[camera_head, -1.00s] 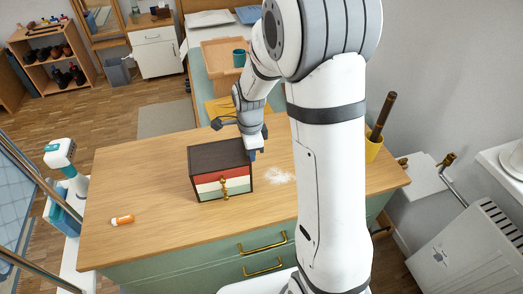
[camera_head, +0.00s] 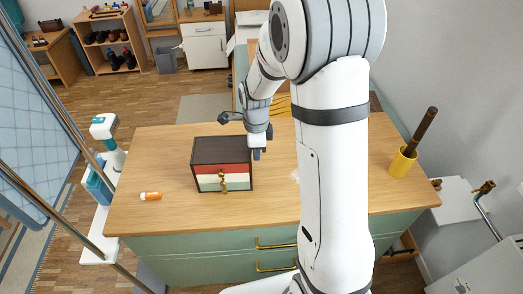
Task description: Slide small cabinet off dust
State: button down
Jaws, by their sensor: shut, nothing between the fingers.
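The small cabinet (camera_head: 222,151) has a dark top and red, cream and pale green drawer fronts with brass-coloured handles. It stands upright on the wooden table, left of my arm. A pale dust patch (camera_head: 295,175) shows to the right of the cabinet, with bare wood between them; my arm hides most of the patch. My gripper (camera_head: 257,154) is shut and empty, pointing down close beside the cabinet's right side. I cannot tell whether it touches the cabinet.
The wooden table top (camera_head: 160,225) is clear in front of the cabinet. An orange bottle (camera_head: 151,196) lies to the left. A yellow cup (camera_head: 402,163) with a dark stick stands at the right. A teal and white device (camera_head: 104,127) is beyond the table's left edge.

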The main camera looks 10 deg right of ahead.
jog(key=d+r, duration=0.3)
jog(key=r, duration=0.7)
jog(key=shift+s+d, duration=0.3)
jog(key=shift+s, duration=0.1)
jog(key=s+a+r+n+t+p, duration=0.1)
jog(key=s+r+n, duration=0.2)
jog(key=s+n, duration=0.6)
jog(key=s+r+n+t+p, duration=0.1)
jog(key=s+r+n, duration=0.2)
jog(key=s+n, duration=0.7)
jog(key=shift+a+r+n+t, duration=0.3)
jog(key=shift+a+r+n, duration=0.05)
jog(key=shift+n, duration=0.25)
jog(key=shift+s, duration=0.1)
